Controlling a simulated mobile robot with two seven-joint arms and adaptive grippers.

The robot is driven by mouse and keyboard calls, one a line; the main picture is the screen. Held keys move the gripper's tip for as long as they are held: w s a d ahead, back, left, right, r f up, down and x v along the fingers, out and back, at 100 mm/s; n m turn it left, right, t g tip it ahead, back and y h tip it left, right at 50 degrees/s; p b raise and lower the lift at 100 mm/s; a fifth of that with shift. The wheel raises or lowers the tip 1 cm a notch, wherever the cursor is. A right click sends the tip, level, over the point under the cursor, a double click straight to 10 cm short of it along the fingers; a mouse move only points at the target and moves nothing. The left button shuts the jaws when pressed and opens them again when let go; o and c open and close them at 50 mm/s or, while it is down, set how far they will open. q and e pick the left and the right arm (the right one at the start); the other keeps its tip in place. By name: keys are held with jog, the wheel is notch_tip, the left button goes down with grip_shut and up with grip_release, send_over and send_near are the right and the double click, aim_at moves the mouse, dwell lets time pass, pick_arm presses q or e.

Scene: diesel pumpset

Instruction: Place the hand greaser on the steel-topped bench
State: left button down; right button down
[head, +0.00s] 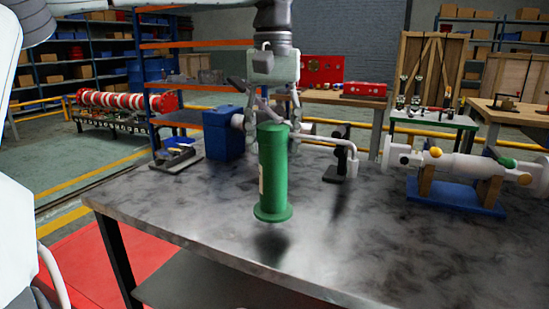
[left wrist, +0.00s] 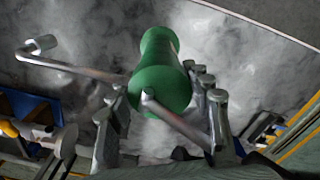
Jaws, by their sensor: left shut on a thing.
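The hand greaser (head: 273,175) is a green cylinder with a flared lower rim and a bent grey metal pipe reaching right. My left gripper (head: 270,112) is shut on it at its top end. The greaser hangs nearly upright over the steel-topped bench (head: 350,250), with a dark shadow below its rim, so it looks a little above the surface. In the left wrist view the green body (left wrist: 162,75) lies between the fingers (left wrist: 165,105), with the pipe running off to the left. My right gripper is not in view.
On the bench stand a blue box (head: 223,132), a small grey device (head: 175,155), a black stand (head: 338,160) behind the pipe, and a white pipe assembly on a blue base (head: 455,195) at right. The bench's front and middle are clear.

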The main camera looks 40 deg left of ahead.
aim_at(274, 159)
pick_arm(q)
jog(key=shift+w+f, duration=0.15)
jog(key=shift+w, duration=0.1)
jog(key=shift+f, duration=1.85)
jog(key=c, duration=0.7)
grip_release()
jog(key=shift+s+f, duration=0.1)
jog(key=shift+f, duration=0.1)
notch_tip(274, 159, up, 12)
jog(key=shift+r, duration=0.15)
